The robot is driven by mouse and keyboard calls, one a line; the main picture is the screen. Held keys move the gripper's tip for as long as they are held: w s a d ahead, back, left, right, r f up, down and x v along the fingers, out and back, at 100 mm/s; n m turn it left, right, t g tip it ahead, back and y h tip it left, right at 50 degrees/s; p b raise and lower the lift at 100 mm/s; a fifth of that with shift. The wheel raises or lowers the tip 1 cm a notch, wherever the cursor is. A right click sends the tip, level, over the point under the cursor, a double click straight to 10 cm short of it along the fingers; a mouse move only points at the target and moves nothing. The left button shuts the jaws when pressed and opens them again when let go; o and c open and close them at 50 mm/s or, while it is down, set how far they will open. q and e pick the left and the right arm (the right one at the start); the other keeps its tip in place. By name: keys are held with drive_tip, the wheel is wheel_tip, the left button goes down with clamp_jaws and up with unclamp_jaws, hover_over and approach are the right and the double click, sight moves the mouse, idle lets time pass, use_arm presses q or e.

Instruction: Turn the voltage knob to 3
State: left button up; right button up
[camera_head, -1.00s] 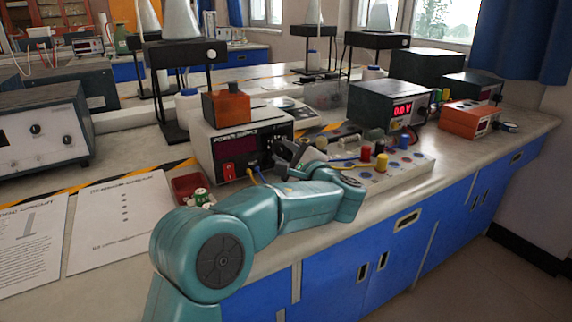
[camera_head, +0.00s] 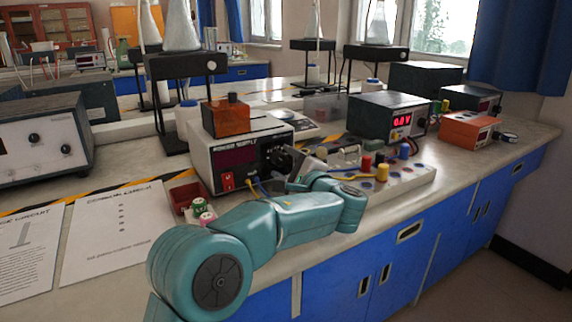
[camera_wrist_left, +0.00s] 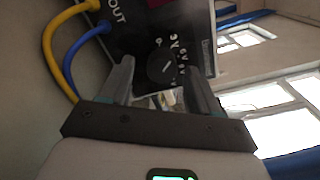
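The power supply (camera_head: 229,151) is a white box with a dark front on the bench, with an orange box on top. Its black voltage knob shows in the left wrist view (camera_wrist_left: 161,66), with a pale pointer line and white marks around it; the numbers are too small to read. My right gripper is not in view.
A yellow and a blue cable (camera_wrist_left: 74,48) plug in beside the knob, close to one finger. A white board with coloured terminals (camera_head: 400,178) lies right of my arm. A meter (camera_head: 386,116) reading about 0.0 V stands behind it. A red tray (camera_head: 186,196) is at left.

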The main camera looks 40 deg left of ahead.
use_arm(q)
drive_tip(key=shift+r, duration=0.1)
drive_tip(key=p+v, duration=0.2)
drive_tip(key=v, duration=1.4)
drive_tip(key=shift+d+p, duration=0.2)
drive_tip(key=shift+p, duration=0.1)
drive_tip(key=shift+s+d, duration=0.1)
